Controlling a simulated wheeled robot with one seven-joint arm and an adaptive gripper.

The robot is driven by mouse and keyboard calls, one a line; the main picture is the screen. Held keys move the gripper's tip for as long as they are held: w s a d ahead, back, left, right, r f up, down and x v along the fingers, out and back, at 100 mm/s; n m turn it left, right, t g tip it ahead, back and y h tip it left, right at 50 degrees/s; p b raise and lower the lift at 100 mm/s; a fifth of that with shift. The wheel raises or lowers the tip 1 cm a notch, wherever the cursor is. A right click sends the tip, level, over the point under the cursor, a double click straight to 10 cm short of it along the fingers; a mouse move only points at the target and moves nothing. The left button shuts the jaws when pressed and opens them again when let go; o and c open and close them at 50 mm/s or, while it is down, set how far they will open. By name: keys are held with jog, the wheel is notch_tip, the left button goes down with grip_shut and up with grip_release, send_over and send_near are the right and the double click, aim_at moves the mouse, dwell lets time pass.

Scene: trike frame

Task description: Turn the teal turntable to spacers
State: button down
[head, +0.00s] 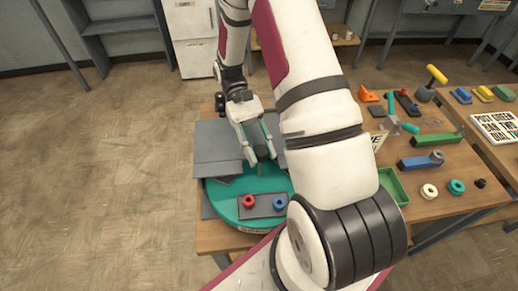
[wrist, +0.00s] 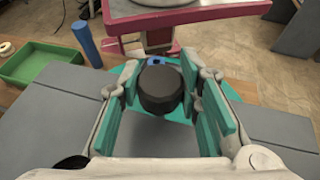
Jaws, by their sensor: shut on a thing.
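The teal turntable (head: 228,212) sits on the left part of the wooden table, partly under grey panels and my arm. On its near side a grey plate (head: 263,208) bears a red ring-shaped part (head: 249,201) and a blue one (head: 279,203). A label on its front rim is too small to read. My gripper (head: 262,158) points down over the turntable's far part. In the wrist view my gripper (wrist: 160,105) has its teal-padded fingers on either side of a dark round knob (wrist: 160,86), shut on it. The turntable also shows behind the knob (wrist: 126,73).
Grey panels (head: 216,146) flank the turntable. To the right are a green tray (head: 391,185), a blue block (head: 420,163), a green block (head: 437,140), a cream ring (head: 429,191) and a teal ring (head: 457,186). Open floor lies to the left.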

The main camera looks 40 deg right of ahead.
jog(key=shift+h, duration=0.3)
dwell(0.4)
jog(key=c, duration=1.2)
grip_release()
jog(key=shift+o, duration=0.2)
jog(key=v, duration=1.2)
jog(key=shift+f, duration=0.1)
